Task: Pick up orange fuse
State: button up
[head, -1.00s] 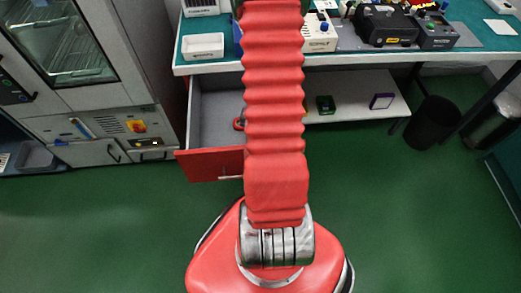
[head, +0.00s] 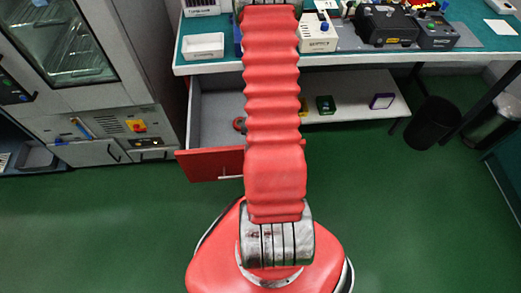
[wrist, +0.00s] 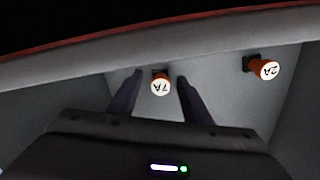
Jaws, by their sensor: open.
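In the wrist view, two fuses with orange bodies and white round end faces show inside a grey-walled drawer. The fuse marked 7A (wrist: 160,86) is near the picture's middle. The fuse marked 2A (wrist: 266,69) is to its right, near the drawer's side wall. Each has a dark part behind it. My gripper (wrist: 160,77) is open, with one dark finger on each side of the 7A fuse in the picture. I cannot tell whether the fingers reach its depth. No finger is seen touching it. In the head view my arm hides the gripper.
The red-fronted drawer (head: 212,165) stands open under the green-topped bench (head: 335,48). A red round item (head: 239,124) shows inside it, partly behind my arm. A lower shelf (head: 350,90) is to the right, a grey oven cabinet (head: 140,60) to the left. Green floor is clear.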

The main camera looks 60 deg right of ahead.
jog(key=shift+c, duration=0.7)
grip_shut()
jog(key=shift+r, duration=0.15)
jog(key=shift+r, duration=4.9)
